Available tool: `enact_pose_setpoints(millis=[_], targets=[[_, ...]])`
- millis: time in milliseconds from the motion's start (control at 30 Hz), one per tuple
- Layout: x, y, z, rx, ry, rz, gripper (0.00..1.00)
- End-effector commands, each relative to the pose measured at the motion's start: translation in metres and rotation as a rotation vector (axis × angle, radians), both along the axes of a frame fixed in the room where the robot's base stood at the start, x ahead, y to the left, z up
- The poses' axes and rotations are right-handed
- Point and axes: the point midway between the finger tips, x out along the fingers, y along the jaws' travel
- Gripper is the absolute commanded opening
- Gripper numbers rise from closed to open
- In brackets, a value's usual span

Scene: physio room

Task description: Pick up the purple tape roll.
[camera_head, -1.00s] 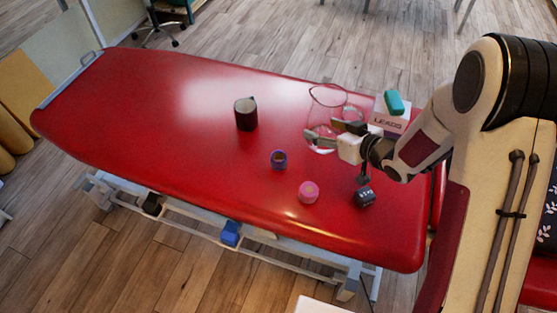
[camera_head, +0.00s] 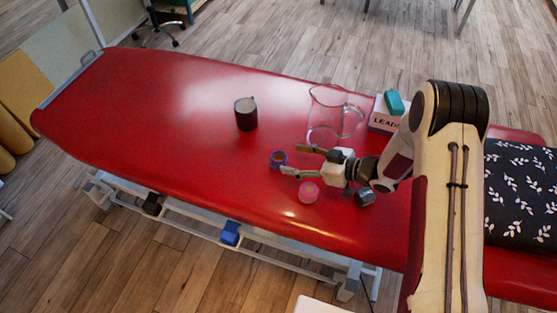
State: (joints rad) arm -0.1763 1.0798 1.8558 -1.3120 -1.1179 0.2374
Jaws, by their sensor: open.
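Nothing is held between the fingers.
A pink roll (camera_head: 308,192) lies just below my gripper, and a dark grey item (camera_head: 365,198) lies to its right. A glass jug (camera_head: 327,112), a LEADS box (camera_head: 384,117) with a teal item (camera_head: 394,102), and a dark mug (camera_head: 246,114) stand behind. The table's left part (camera_head: 150,110) is clear.

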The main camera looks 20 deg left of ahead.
Motion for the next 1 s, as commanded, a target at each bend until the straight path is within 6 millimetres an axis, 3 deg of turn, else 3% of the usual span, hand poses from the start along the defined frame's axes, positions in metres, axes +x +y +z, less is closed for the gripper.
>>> enact_pose_setpoints(millis=[567, 1000], targets=[[0.0, 0.002, -0.007, -0.005, -0.02, 0.029, 0.56], [0.004, 0.034, -0.021, -0.005, -0.02, 0.031, 0.56]])
